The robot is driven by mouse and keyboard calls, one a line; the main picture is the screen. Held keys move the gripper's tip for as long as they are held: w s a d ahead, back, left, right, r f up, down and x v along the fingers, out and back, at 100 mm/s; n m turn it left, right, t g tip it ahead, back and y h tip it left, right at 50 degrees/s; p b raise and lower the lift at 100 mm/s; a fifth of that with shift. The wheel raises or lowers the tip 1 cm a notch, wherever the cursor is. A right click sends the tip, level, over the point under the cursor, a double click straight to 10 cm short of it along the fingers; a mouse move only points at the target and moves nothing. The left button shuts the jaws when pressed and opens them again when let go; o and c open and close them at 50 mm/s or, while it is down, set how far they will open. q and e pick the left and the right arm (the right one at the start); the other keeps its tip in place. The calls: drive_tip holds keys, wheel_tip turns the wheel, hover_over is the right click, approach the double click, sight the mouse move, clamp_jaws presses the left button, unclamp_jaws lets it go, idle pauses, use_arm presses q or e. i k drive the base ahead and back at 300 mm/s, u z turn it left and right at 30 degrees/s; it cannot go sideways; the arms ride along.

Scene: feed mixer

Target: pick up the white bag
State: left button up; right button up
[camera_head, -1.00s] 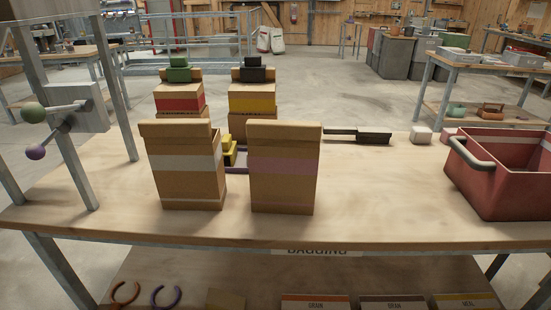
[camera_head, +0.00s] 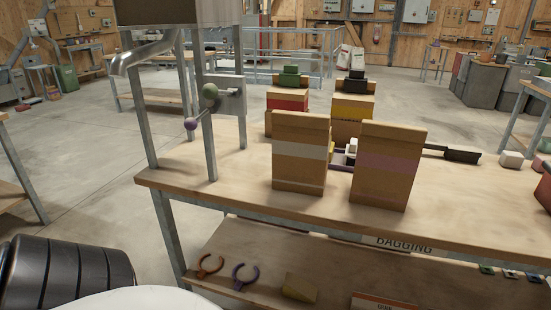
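A brown paper bag with a white band (camera_head: 300,153) stands upright near the front of the wooden bench (camera_head: 235,185). A similar brown bag with a pink band (camera_head: 386,165) stands close to its right. White sacks (camera_head: 347,58) also stand on the floor far at the back. Neither of my grippers is in view.
A metal frame with a spout (camera_head: 147,52) and levers with a green knob (camera_head: 210,91) and a purple knob (camera_head: 190,124) stands at the bench's left end. Red-banded (camera_head: 287,100) and yellow-banded boxes (camera_head: 352,108) stand behind the bags. The bench's front left is clear.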

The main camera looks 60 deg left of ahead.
sight(301, 142)
drive_tip(key=u, duration=1.45)
drive_tip(key=i, duration=0.15)
drive_tip(key=z, duration=0.65)
